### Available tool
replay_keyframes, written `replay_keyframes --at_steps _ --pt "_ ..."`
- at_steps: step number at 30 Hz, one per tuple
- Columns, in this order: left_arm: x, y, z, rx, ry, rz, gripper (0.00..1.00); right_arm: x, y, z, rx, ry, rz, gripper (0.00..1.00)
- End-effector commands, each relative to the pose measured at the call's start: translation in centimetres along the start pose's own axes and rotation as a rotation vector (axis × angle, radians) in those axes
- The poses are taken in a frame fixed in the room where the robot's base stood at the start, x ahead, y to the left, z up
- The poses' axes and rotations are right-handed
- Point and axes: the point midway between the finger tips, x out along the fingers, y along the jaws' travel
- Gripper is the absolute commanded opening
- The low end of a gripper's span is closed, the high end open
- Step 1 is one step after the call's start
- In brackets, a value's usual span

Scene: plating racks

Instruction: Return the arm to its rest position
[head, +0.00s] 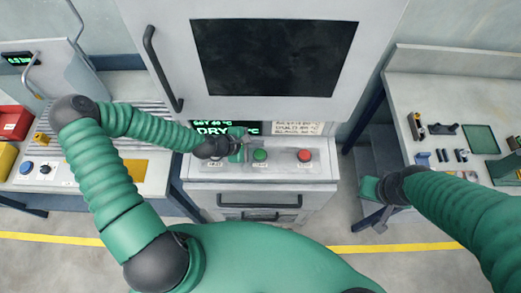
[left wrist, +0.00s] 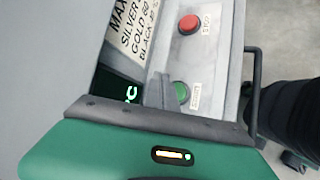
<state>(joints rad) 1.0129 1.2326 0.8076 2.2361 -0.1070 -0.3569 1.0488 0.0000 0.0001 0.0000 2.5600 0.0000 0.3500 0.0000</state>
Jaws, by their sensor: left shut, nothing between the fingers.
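My left arm (head: 103,185) reaches over to the machine's control panel. My left gripper (head: 246,146) is shut and empty, close to the green button (head: 260,155). In the left wrist view the shut fingers (left wrist: 163,92) appear beside the green button (left wrist: 181,93); whether they touch it I cannot tell. My right gripper (head: 381,219) hangs low between the machine and the right bench; its jaw opening is too small to judge.
The machine (head: 262,174) has a red button (head: 304,155), a lit display (head: 213,129) and a drawer handle (head: 246,200). A bench (head: 430,87) with small tools stands right. A bench with red (head: 14,121) and yellow bins stands left. Open floor lies in front.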

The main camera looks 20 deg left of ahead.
Motion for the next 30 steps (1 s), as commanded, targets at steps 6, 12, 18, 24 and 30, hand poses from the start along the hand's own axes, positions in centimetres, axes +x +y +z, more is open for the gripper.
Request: replay_keyframes --at_steps 6,12,18,24,30 --pt "0.1 -0.3 -0.1 0.018 0.003 -0.010 0.00 0.2 0.0 0.1 0.000 0.000 0.000 0.00" --pt "0.2 -6.8 -2.3 0.474 0.065 -0.259 0.00 4.0 0.0 0.9 0.000 0.000 0.000 0.00" --pt "-4.6 -9.8 -5.3 1.139 0.145 -0.578 0.00 9.2 0.0 2.2 0.000 0.000 0.000 0.00" --pt "-9.5 -9.6 -3.7 1.559 0.141 -0.696 0.00 12.6 0.0 3.0 0.000 0.000 0.000 0.00" --pt "-11.2 -9.6 -2.5 1.684 0.108 -0.709 0.00 13.1 0.0 3.1 0.000 0.000 0.000 0.00"
